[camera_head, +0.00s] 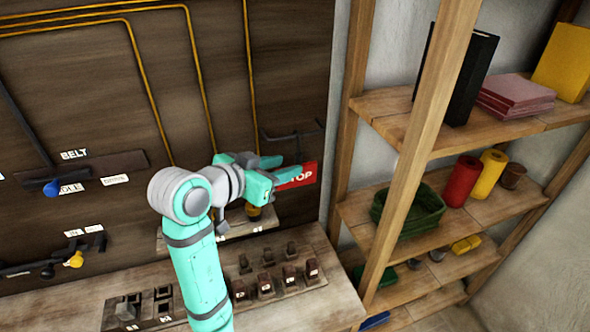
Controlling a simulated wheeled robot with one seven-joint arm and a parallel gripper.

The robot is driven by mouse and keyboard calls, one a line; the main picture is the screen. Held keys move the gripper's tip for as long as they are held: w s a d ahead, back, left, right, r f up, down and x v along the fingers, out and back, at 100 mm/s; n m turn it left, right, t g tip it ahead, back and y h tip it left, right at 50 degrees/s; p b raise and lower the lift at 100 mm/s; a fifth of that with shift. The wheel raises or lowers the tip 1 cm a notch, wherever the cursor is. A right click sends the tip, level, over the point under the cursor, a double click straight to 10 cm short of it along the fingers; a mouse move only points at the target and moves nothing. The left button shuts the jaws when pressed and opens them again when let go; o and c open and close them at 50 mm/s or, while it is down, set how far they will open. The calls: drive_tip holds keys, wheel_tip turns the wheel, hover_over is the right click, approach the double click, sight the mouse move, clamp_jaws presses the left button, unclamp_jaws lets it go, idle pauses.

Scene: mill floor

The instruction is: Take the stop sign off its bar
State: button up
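The stop sign (307,175) is a small red plate with white lettering, against the dark wooden panel near its right edge. Its left part is hidden behind my gripper, so the first letter is covered. A dark bar (290,136) sticks out from the panel just above the sign. Whether the sign still touches the bar cannot be told. My gripper (289,164) points right, with its two teal fingers apart. The nearer finger overlaps the sign in this view; I see nothing clearly held between the fingers.
A wooden bench (330,307) with several small switches stands below the panel. A lever with a blue knob (51,188) and one with a yellow knob (75,259) are at left. A wooden shelf post (421,130) and shelves with a green basket (410,210) stand at right.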

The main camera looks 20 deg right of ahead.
sight(296, 163)
drive_tip(key=shift+x, duration=3.4)
drive_tip(key=shift+s, duration=0.1)
clamp_jaws()
